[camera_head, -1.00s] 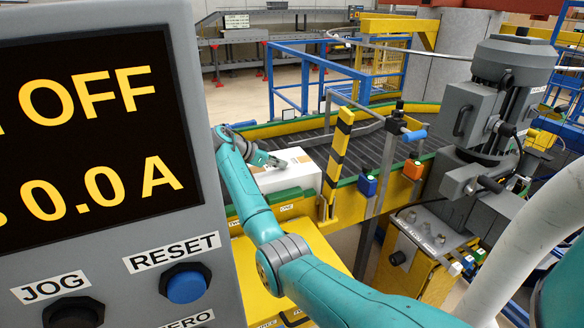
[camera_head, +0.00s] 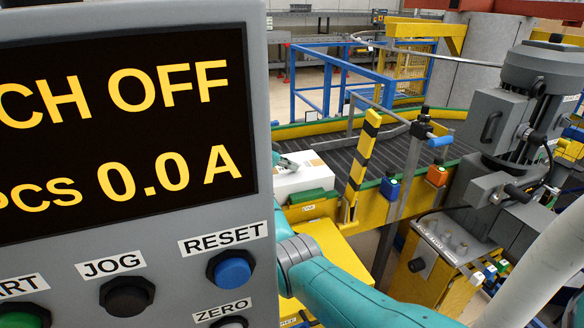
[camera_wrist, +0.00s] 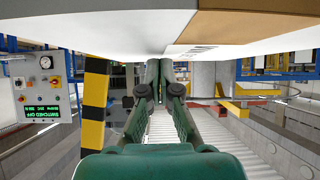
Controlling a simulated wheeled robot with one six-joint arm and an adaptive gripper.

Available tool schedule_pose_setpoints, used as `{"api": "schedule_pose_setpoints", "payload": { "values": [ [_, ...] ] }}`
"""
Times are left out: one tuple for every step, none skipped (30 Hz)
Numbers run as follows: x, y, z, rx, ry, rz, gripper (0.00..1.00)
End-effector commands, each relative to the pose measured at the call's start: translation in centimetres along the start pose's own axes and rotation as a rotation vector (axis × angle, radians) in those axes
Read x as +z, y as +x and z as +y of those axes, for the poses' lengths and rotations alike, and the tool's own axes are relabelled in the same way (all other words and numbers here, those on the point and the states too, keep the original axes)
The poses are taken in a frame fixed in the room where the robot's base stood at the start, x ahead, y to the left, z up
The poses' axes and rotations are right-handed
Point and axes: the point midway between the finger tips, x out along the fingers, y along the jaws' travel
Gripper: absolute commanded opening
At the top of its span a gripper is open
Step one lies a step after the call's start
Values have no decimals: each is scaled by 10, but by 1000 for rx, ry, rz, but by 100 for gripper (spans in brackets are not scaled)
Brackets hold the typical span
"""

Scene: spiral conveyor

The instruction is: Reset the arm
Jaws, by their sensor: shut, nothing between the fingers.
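My teal arm (camera_head: 340,290) reaches out from behind a grey control panel (camera_head: 259,75), which hides much of it in the head view. The tip of my gripper (camera_head: 287,163) shows at the panel's right edge, over or beside a white box (camera_head: 312,178) by the green-edged conveyor. In the wrist view my gripper (camera_wrist: 158,82) has its two dark green fingers together and empty. A white and brown surface, apparently the box (camera_wrist: 90,25), fills the top of that view close to the fingers; I cannot tell whether they touch.
A black-and-yellow post (camera_head: 362,160) stands right of the box. A conveyor (camera_head: 340,158) curves behind it. A grey motor unit (camera_head: 520,130) stands at the right. The panel has a blue RESET button (camera_head: 232,270). A second panel (camera_wrist: 40,88) shows in the wrist view.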

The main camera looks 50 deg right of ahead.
Motion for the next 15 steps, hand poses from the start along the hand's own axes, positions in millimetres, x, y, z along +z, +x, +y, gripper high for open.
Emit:
{"api": "schedule_pose_setpoints", "payload": {
  "values": [
    [-1,-3,0,-2,1,0,0],
    [-1,-5,0,-2,2,1,0],
    [-1,-8,0,-2,3,1,0],
    [-1,-12,-1,-2,3,1,0],
    [-1,-15,-1,-2,3,1,0],
    [-1,-20,-1,-3,4,2,0],
    [-1,-24,-1,-4,4,2,0],
    [0,-29,-1,-4,3,2,0],
    [0,-36,-1,-4,3,2,0],
    [1,-40,-1,-3,2,2,0],
    [1,-45,0,-3,2,2,0],
    [2,-51,0,-3,2,1,0],
    [2,-56,-1,-4,2,1,0],
    [2,-60,-1,-4,1,1,0],
    [3,-64,0,-3,1,1,0]
  ]
}}
